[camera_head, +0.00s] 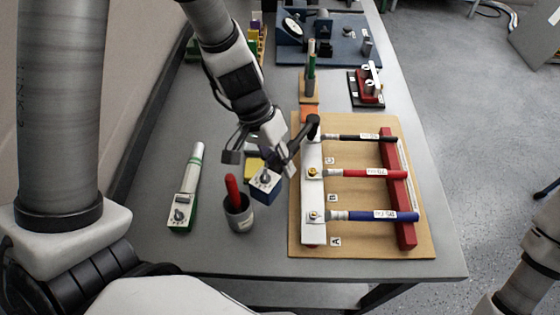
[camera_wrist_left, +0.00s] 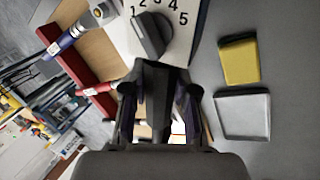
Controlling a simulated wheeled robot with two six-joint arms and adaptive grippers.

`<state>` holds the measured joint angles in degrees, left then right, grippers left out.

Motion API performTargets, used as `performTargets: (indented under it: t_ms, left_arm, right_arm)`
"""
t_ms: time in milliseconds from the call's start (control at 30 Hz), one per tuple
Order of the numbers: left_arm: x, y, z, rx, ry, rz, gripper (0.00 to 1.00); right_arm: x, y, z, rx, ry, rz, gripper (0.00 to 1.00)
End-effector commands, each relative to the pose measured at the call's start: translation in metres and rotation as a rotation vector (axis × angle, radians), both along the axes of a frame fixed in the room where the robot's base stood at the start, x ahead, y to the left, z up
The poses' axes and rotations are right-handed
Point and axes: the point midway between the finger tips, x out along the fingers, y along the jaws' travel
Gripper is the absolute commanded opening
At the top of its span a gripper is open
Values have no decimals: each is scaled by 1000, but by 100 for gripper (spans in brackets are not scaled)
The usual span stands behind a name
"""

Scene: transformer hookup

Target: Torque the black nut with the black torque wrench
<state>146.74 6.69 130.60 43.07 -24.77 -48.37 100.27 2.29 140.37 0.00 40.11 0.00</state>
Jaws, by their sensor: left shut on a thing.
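My left gripper (camera_head: 277,157) reaches in from the top of the head view and is shut on a dark tool that looks like the black torque wrench (camera_head: 300,140). In the left wrist view the dark tool (camera_wrist_left: 155,92) lies between the fingers. Its black head (camera_head: 313,122) is over the far end of the white bar, at the black cable's terminal. The black nut is hidden there, and I cannot tell whether the head is seated on it. The black cable (camera_head: 350,138) runs right from that terminal. My right gripper is not in view.
The wooden board (camera_head: 365,242) also carries a red cable (camera_head: 370,173) and a blue cable (camera_head: 365,215). A blue dial box (camera_head: 266,184), a grey cup (camera_head: 240,215) with a red handle and a green dial tool (camera_head: 184,205) stand left of it. The front table edge is clear.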

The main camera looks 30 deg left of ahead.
Motion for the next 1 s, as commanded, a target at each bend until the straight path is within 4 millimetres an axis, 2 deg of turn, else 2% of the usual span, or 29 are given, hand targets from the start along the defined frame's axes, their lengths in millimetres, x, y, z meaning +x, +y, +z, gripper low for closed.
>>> performTargets:
  t_ms: [667,1000]
  left_arm:
    - [0,0,-14,0,-1,0,0]
    - [1,3,-10,-1,-1,-20,0]
  right_arm:
    - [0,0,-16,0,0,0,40]
    - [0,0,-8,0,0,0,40]
